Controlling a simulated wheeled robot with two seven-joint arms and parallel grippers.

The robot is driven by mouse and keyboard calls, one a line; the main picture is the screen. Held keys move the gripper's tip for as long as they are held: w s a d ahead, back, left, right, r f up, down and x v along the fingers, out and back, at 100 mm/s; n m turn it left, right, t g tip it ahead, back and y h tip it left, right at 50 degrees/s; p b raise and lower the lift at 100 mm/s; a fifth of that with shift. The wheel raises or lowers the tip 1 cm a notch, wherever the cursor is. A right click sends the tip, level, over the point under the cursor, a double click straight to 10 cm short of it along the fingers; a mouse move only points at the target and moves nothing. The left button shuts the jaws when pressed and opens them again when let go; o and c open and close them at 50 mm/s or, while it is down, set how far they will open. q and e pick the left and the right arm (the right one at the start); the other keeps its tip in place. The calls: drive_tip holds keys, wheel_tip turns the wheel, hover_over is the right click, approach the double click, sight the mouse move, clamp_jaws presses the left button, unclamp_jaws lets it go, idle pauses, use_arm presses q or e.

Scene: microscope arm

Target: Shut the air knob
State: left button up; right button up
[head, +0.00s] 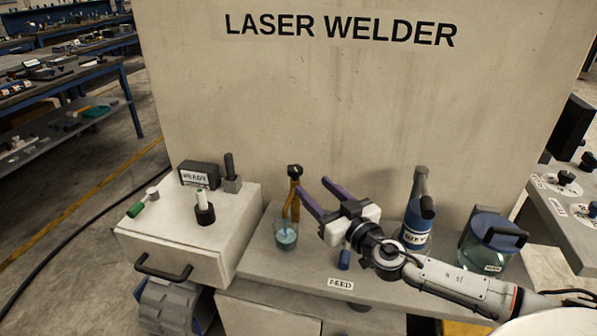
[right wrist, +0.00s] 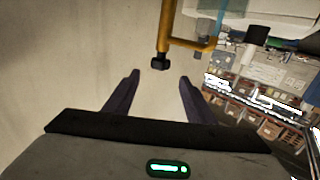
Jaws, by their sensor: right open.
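A black knob (head: 294,170) tops a brass-yellow pipe (head: 292,195) that rises behind a glass of blue liquid (head: 286,237) at the welder's front. No label naming it as the air knob is readable. In the right wrist view the black knob (right wrist: 160,63) shows at the end of the yellow pipe (right wrist: 190,43), just beyond the fingertips and between their lines. My right gripper (head: 312,187) is open and empty, with its purple fingers just right of the pipe. The fingers also show in the right wrist view (right wrist: 159,80), apart from the knob. My left gripper is out of view.
A pale box (head: 190,235) with a front handle stands left, bearing a READY sign (head: 198,177) and small posts. A blue bottle (head: 417,215) and a lidded glass jar (head: 490,240) stand right on the FEED shelf (head: 300,275). The LASER WELDER wall (head: 340,110) rises close behind.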

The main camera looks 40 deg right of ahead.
sight(299, 173)
drive_tip(key=w, duration=0.5)
drive_tip(key=w+p, duration=0.1)
drive_tip(key=w, duration=0.2)
drive_tip(key=shift+w+d, duration=0.3)
drive_tip(key=shift+w, duration=0.05)
drive_tip(key=c, duration=1)
drive_tip(key=shift+c, duration=0.2)
